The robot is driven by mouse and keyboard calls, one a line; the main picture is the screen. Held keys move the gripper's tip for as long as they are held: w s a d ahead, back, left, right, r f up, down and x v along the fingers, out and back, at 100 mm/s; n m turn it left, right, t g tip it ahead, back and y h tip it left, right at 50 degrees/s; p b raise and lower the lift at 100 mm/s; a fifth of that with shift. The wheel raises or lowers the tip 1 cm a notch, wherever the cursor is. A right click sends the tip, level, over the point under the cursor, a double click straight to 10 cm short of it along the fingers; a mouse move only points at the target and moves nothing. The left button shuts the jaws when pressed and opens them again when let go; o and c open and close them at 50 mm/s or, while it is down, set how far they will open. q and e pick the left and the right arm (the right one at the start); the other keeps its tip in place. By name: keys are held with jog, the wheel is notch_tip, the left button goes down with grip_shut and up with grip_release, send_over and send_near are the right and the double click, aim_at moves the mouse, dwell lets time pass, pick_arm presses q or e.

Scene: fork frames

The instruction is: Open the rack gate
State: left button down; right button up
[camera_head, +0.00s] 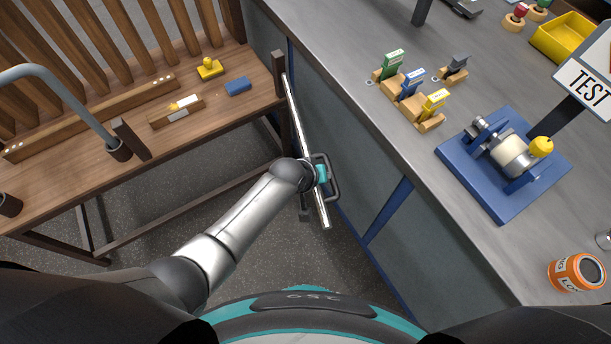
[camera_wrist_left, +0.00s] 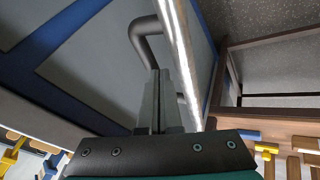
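The rack gate is a long silver bar (camera_head: 298,118) running from a dark wooden post (camera_head: 279,75) at the right end of the wooden rack (camera_head: 205,110) down past my left gripper. A dark looped handle (camera_head: 336,182) is fixed to the bar. In the left wrist view the bar (camera_wrist_left: 178,40) runs beside the fingers, and the handle (camera_wrist_left: 146,32) curves in behind the fingertips. My left gripper (camera_head: 322,174) is at the handle. Its fingers (camera_wrist_left: 158,78) are close together around the handle's grip, which they partly hide. My right gripper is not in view.
A grey workbench (camera_head: 500,240) with blue frame stands close on the right of the bar. It carries a blue fixture (camera_head: 487,178), coloured tags on wooden blocks (camera_head: 410,88) and an orange can (camera_head: 575,272). Small blocks and a grey curved pipe (camera_head: 75,95) are at the rack. Open floor lies below the rack.

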pick_arm(q)
jog(key=shift+w+d+f, duration=0.1)
jog(key=shift+w+d, duration=0.2)
jog(key=shift+d, duration=0.75)
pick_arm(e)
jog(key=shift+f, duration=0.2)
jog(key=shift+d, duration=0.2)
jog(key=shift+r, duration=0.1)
